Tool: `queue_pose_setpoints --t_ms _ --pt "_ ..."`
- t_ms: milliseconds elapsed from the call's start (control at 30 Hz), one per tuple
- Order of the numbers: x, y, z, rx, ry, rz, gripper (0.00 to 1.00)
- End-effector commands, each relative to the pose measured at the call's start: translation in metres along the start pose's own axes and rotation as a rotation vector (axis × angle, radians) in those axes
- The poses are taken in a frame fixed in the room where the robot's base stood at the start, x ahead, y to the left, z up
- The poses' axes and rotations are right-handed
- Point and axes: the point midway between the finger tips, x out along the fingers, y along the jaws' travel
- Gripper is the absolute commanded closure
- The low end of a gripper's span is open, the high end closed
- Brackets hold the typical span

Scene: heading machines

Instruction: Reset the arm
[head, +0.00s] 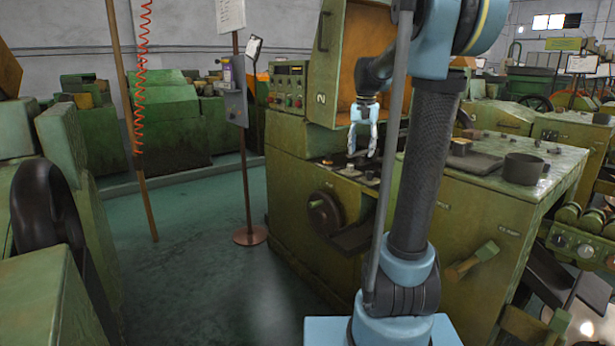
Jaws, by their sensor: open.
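My gripper (363,152) hangs from my bent arm, pointing down, at the middle right of the head view. Its two pale fingers are spread apart and nothing shows between them. It is in front of the open orange-lined cabinet (331,65) of a green heading machine (290,185), over or near the machine's work surface. I cannot tell the height of the fingertips above that surface. My upright arm link hides part of the machine.
A dark round pot (522,168) stands on the machine's top at the right. A post with a round base (250,235) and a wooden pole (137,160) stand at the left. More machines stand behind.

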Motion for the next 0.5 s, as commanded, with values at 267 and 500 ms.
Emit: queue_pose_setpoints --t_ms 267,500 --pt "0.017 0.034 0.081 -0.096 0.024 -0.009 0.54" --pt "0.044 0.062 0.146 -0.178 0.047 -0.015 0.54"
